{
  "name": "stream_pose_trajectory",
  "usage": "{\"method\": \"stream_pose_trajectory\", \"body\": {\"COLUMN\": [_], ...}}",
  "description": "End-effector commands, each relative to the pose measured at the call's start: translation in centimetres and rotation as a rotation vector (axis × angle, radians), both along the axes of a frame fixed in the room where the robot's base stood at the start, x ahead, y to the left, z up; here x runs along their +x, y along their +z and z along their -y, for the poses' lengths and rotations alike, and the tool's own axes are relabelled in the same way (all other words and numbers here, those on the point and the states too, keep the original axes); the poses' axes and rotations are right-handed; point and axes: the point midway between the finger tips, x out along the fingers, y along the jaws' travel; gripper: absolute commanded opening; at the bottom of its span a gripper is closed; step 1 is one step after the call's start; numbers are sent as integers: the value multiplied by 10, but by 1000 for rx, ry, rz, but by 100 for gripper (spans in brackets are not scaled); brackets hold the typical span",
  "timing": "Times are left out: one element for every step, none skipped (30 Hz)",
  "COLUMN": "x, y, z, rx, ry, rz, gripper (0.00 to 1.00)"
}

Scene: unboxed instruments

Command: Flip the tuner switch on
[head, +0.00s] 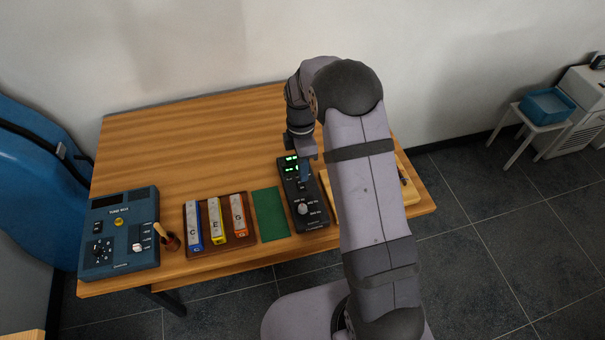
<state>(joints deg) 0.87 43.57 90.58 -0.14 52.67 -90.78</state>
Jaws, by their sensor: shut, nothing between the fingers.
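A long black device (311,222), which looks like the tuner, lies near the table's front edge, with green lit marks at its far end and a grey knob (303,208) nearer me. My gripper (305,160) points down over the far end of this device, beside the green marks. It is shut with nothing in it. Whether its tips touch the device I cannot tell. The gripper and wrist cover part of the far end, and I cannot make out a switch or its position there.
A blue box (120,220) with knobs stands at the table's left. A wooden mallet (170,241), a brown tray (208,248) of coloured bars and a green mat (269,214) lie between. My arm hides part of a light wooden board (405,190). The table's back left is clear.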

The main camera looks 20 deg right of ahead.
Motion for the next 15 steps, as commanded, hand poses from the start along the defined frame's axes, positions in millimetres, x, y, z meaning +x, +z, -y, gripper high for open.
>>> {"method": "stream_pose_trajectory", "body": {"x": [-1,-2,-2,-4,-4,-5,-6,-6,-7,-8,-8,-9,-9,-10,-10], "y": [5,10,18,24,30,37,42,47,53,57,61,66,69,71,74], "z": [0,0,0,0,0,0,0,0,0,0,0,0,0,0,0], "rx": [0,0,0,0,0,0,0,0,0,0,0,0,0,0,0], "ry": [0,0,0,0,0,0,0,0,0,0,0,0,0,0,0], "rz": [4,3,4,2,3,3,2,2,2,1,2,0,0,0,-1], "gripper": [0,0,0,0,0,0,0,0,0,0,0,0,0,0,0]}}
